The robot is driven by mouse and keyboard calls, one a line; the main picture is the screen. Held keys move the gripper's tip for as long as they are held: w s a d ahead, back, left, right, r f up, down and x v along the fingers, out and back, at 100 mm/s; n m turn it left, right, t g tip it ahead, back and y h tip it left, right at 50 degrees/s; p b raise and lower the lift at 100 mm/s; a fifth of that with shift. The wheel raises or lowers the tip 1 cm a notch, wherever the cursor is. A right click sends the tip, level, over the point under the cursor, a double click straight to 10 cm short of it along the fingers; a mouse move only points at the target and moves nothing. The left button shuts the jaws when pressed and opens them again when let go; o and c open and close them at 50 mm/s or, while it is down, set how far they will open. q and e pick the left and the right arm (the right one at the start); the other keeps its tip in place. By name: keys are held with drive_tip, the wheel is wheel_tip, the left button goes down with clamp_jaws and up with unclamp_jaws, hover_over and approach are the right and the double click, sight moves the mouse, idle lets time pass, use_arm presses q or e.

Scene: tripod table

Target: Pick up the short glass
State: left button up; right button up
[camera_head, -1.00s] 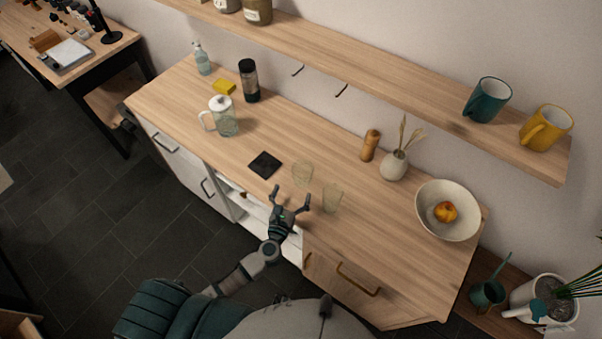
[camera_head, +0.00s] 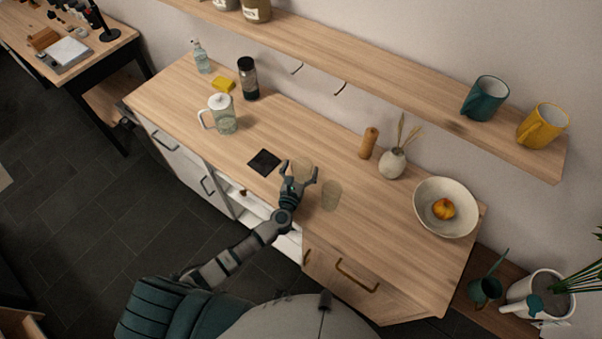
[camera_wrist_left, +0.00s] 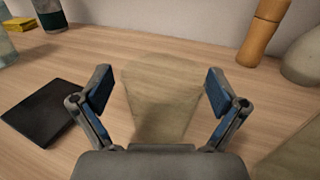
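Two clear glasses stand on the wooden counter. The shorter-looking glass (camera_head: 303,169) is at my left gripper, and the other glass (camera_head: 331,195) is just to its right. My left gripper (camera_head: 300,170) is open, with its fingers on either side of the first glass. In the left wrist view this glass (camera_wrist_left: 162,95) stands between the two spread fingers (camera_wrist_left: 160,90), with a gap visible on both sides. Part of the other glass (camera_wrist_left: 292,152) shows at the lower right of that view. My right gripper is not in view.
A black coaster (camera_head: 264,162) lies just left of the gripper. A glass pitcher (camera_head: 222,115) and dark bottle (camera_head: 248,79) stand farther left. A wooden mill (camera_head: 368,143), white vase (camera_head: 392,163) and bowl (camera_head: 446,220) stand to the right. A shelf (camera_head: 400,92) overhangs the back.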

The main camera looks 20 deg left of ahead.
use_arm(q)
drive_tip(key=c, duration=0.8)
drive_tip(key=shift+d, duration=0.15)
drive_tip(key=shift+c, duration=1.2)
drive_tip(key=shift+d, duration=0.1)
